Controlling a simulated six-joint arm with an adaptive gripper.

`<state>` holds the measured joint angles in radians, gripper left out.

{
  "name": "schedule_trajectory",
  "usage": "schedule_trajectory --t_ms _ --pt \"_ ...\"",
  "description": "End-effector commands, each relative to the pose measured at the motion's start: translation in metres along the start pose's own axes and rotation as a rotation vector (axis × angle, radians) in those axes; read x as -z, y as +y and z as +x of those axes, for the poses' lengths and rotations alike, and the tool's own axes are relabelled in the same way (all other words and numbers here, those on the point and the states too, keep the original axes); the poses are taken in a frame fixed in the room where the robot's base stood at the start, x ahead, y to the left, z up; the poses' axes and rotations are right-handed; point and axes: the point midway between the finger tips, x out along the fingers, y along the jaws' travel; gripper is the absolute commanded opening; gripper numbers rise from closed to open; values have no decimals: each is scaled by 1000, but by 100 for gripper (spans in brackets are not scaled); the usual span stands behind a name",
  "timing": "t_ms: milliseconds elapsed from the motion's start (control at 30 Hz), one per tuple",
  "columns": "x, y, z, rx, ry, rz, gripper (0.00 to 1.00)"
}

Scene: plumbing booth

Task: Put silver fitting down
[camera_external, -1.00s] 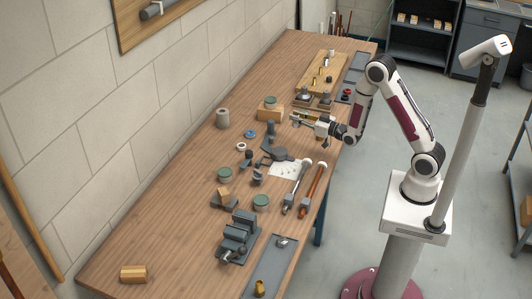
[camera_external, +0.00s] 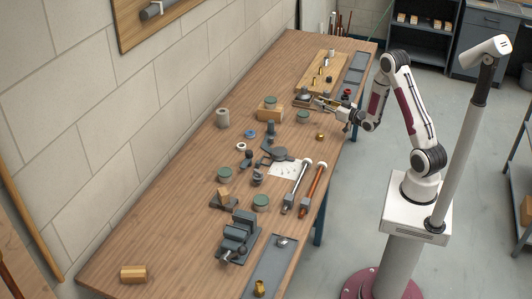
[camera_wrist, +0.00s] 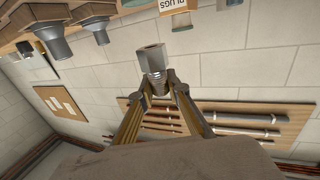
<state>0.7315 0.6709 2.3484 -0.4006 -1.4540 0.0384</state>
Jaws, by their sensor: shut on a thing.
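The silver fitting (camera_wrist: 153,62) shows in the wrist view, with a hex-like body and a threaded end. My gripper (camera_wrist: 160,88) is shut on it at the threaded end, and the body sticks out beyond the fingertips. In the external view my gripper (camera_external: 322,103) is over the far part of the bench (camera_external: 190,190), beside the wooden board. The fitting is too small to make out there. I cannot tell whether it touches anything below.
A wooden board (camera_external: 312,76) with small fittings lies beyond my gripper. A green-topped tin (camera_external: 303,117) and a small brass piece (camera_external: 320,137) stand nearer. A vise (camera_external: 238,237) and long tools (camera_external: 313,190) are farther front. Bare bench lies along the left.

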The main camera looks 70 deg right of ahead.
Motion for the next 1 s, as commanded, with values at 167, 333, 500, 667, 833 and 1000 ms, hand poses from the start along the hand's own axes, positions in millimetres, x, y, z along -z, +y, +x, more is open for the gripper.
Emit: schedule_trajectory --t_ms 167,333,500,667,833,1000 --pt "-2 21 -6 28 4 -2 0" --pt "-3 16 -9 95 5 -1 0" --pt "-2 -2 -8 168 8 -2 0" --pt "-2 -11 -9 203 7 2 0" --pt "-2 -12 -9 206 6 9 0" --pt "-2 -11 -9 205 6 9 0"
